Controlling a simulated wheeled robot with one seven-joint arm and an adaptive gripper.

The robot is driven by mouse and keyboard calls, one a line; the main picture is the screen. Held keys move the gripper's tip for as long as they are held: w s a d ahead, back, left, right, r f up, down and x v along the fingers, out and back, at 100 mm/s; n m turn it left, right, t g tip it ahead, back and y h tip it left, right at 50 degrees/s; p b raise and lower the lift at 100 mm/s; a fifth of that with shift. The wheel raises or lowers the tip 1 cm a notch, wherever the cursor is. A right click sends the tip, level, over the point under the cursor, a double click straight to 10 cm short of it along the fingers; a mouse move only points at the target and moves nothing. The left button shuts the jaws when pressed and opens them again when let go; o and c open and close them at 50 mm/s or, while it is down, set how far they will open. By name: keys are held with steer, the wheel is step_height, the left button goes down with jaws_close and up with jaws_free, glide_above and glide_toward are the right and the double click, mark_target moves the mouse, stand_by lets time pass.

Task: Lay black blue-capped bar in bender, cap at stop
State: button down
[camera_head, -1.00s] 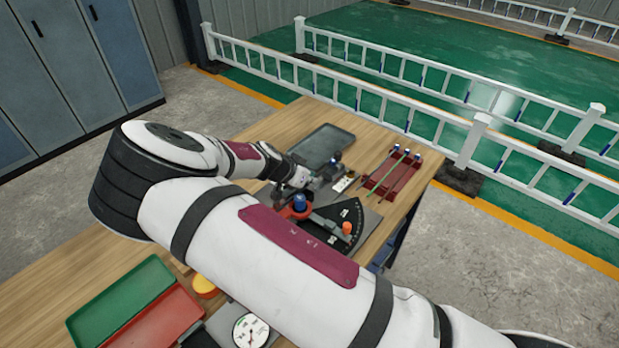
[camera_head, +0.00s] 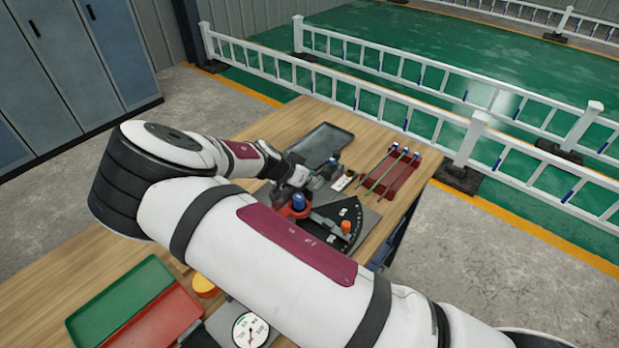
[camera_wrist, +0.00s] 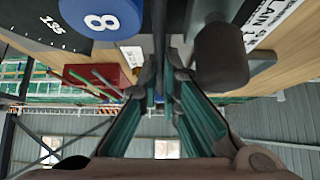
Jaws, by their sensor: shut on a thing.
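My gripper (camera_head: 312,182) is over the bender at the far part of the bench, partly hidden behind my wrist. In the wrist view its teal-padded fingers (camera_wrist: 164,88) are close together, shut on a thin dark bar (camera_wrist: 160,38) that runs up out of the picture. A small blue cap (camera_head: 333,160) shows just beyond the gripper in the head view; I cannot tell for sure that it belongs to the held bar. The bender's dark angle plate (camera_head: 328,228) carries a blue roller (camera_head: 299,201), marked 8 in the wrist view (camera_wrist: 102,14). Whether the bar touches the bender is hidden.
A red rack (camera_head: 404,180) with several bars, one green, stands right of the bender. A grey tray (camera_head: 322,146) lies behind it. An orange knob (camera_head: 346,227) stands on the angle plate. A dark cylinder (camera_wrist: 221,55) is close beside the fingers. Green and red trays are nearer.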

steer(key=shift+s+a+f, duration=0.15)
steer(key=shift+a+f, duration=0.35)
steer(key=shift+f, duration=0.05)
steer(key=shift+s+a+f, duration=0.15)
steer(key=shift+a+f, duration=0.3)
steer(key=shift+f, duration=0.05)
steer(key=c, duration=1.7)
jaws_free()
steer(key=w+d+r+v, duration=0.1)
steer(key=v, duration=0.7)
steer(key=shift+s+d+r, duration=0.15)
steer(key=shift+d+r, duration=0.15)
steer(key=shift+r, duration=0.2)
steer(key=shift+d, duration=0.15)
steer(key=shift+r, duration=0.1)
step_height(320, 180, up, 6)
steer(key=shift+f+p, duration=0.1)
steer(key=shift+p, duration=1.15)
